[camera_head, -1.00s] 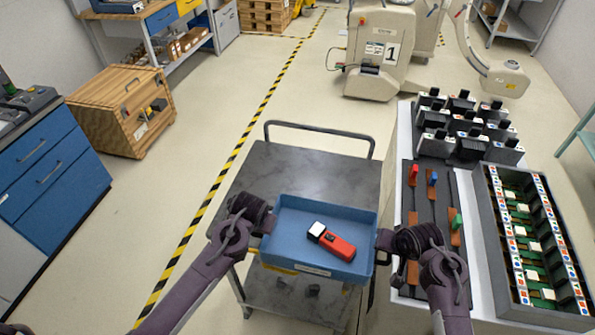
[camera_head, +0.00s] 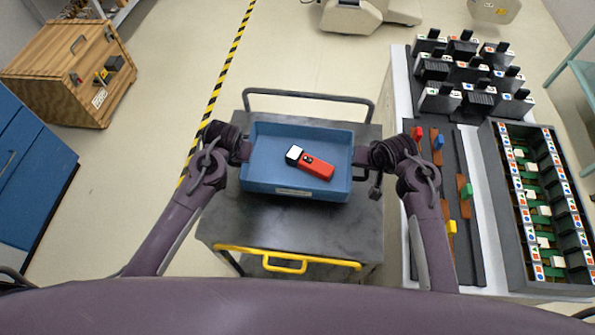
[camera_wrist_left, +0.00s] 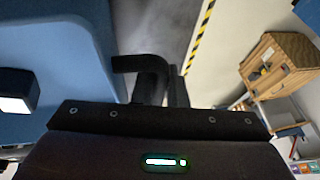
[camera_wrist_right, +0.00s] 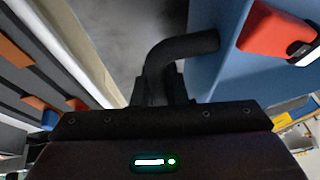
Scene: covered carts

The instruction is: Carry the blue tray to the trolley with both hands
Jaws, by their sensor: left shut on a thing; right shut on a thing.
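The blue tray (camera_head: 268,181) is over the far half of the dark trolley top (camera_head: 300,232), and I cannot tell whether it touches the top. A red tool with a white end (camera_head: 312,163) lies in the tray. My left gripper (camera_head: 243,151) is shut on the tray's left handle, and that dark handle shows in the left wrist view (camera_wrist_left: 143,64). My right gripper (camera_head: 361,157) is shut on the right handle, which shows in the right wrist view (camera_wrist_right: 185,48). The trolley has a dark far rail (camera_head: 310,94) and a yellow front handle (camera_head: 288,265).
A white table with a dark bin rack (camera_head: 545,215) and several black holders (camera_head: 470,75) stands close on the right, near my right arm. A wooden crate (camera_head: 62,75) and blue drawers (camera_head: 30,190) are at the left. Floor beside the yellow-black stripe (camera_head: 225,80) is clear.

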